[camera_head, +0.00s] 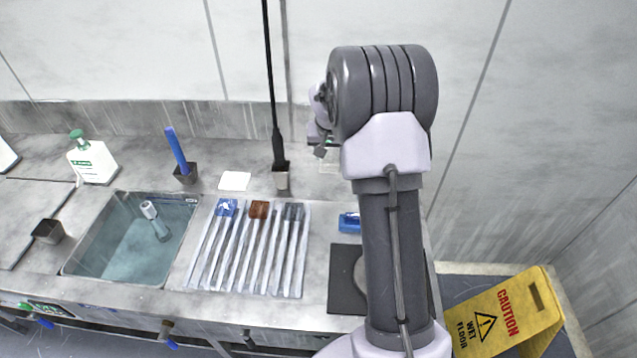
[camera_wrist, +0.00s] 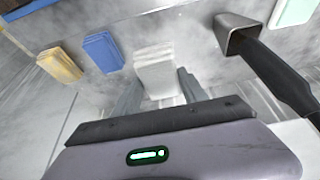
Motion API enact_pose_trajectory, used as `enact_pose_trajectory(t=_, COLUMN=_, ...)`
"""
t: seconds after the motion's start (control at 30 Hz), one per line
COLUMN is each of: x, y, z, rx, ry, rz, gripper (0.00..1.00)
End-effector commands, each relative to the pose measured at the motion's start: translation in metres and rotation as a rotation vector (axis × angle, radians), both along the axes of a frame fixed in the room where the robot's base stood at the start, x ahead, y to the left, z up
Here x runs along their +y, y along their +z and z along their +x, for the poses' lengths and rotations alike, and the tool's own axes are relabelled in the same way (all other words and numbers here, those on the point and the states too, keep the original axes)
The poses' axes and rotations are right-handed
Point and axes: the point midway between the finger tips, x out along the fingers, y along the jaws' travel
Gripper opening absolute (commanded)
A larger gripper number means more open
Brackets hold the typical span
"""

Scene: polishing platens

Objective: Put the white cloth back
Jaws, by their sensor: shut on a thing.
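The white cloth (camera_wrist: 155,56) is a folded, layered pad in the wrist view. It sits between the two grey fingers of my gripper (camera_wrist: 159,77), which is shut on it. I cannot tell whether the cloth touches the counter below it. A folded blue cloth (camera_wrist: 102,53) and a folded yellow cloth (camera_wrist: 61,66) lie in a row to its left in the wrist view. In the head view my gripper (camera_head: 322,142) is mostly hidden behind my arm, near the back of the counter, and the cloth is not clear there.
A grey cup (camera_wrist: 232,33) with a black-handled tool stands right of the white cloth; this cup also shows in the head view (camera_head: 282,182). A pale square (camera_head: 234,181), a slatted rack (camera_head: 247,262), a sink (camera_head: 130,240) and a yellow caution sign (camera_head: 505,315) are around.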

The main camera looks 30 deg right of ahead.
Motion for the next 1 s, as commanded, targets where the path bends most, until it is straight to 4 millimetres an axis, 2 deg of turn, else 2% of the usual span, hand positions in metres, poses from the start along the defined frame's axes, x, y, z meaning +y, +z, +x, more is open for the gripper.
enact_pose_trajectory(t=0.07, x=0.0, y=-0.008, z=0.0, rx=0.002, ry=0.001, rz=0.001, gripper=0.12)
enact_pose_trajectory(t=0.23, x=0.0, y=-0.048, z=0.0, rx=0.003, ry=0.001, rz=0.001, gripper=0.12)
enact_pose_trajectory(t=0.5, x=0.0, y=-0.102, z=0.0, rx=0.002, ry=0.0, rz=0.001, gripper=0.12)
enact_pose_trajectory(t=0.87, x=0.0, y=-0.105, z=0.001, rx=0.0, ry=0.0, rz=0.0, gripper=0.12)
enact_pose_trajectory(t=0.9, x=0.0, y=-0.104, z=0.001, rx=0.001, ry=0.0, rz=0.001, gripper=0.58)
enact_pose_trajectory(t=0.97, x=0.0, y=-0.103, z=0.001, rx=0.0, ry=0.0, rz=0.0, gripper=0.7)
enact_pose_trajectory(t=1.0, x=0.0, y=-0.103, z=0.001, rx=0.0, ry=0.0, rz=0.0, gripper=0.72)
